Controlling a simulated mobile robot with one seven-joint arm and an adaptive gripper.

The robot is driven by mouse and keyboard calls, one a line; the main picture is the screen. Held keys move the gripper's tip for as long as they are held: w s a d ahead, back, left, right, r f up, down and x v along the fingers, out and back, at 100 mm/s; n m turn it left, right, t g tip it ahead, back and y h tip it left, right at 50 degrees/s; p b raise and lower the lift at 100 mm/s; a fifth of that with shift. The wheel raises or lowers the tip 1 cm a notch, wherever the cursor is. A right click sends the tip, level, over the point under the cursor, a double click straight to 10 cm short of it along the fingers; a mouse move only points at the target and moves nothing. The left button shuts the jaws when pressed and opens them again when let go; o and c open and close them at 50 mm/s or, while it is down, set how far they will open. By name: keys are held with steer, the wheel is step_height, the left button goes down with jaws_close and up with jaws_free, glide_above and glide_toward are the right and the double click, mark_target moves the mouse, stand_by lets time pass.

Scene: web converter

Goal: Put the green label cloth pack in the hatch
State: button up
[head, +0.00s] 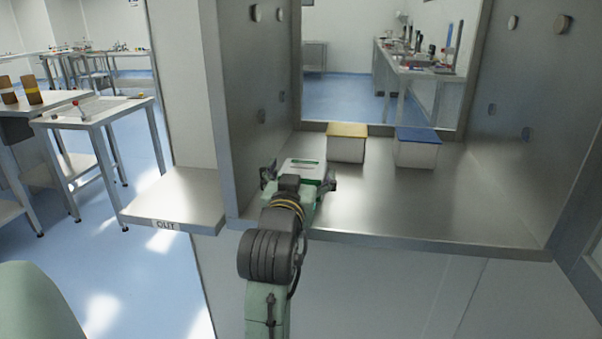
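The hatch is a steel-walled box with a bare metal floor (440,200) and an opening at its back. A white pack with a green label (304,165) is at the left front of the hatch, just beyond my gripper (299,178). My gripper reaches in over the front edge, its dark fingers wide apart at the left and right of the pack. The gripper body hides the pack's near part. I cannot tell whether the fingers press on the pack, or whether it rests on the floor.
A yellow-topped white box (346,143) and a blue-topped white box (417,148) stand at the hatch's back. The floor right of my gripper is clear. The left wall (245,100) is close to my gripper. An "OUT" shelf (175,200) is outside, left.

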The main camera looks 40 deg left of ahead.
steer(key=shift+o, duration=0.7)
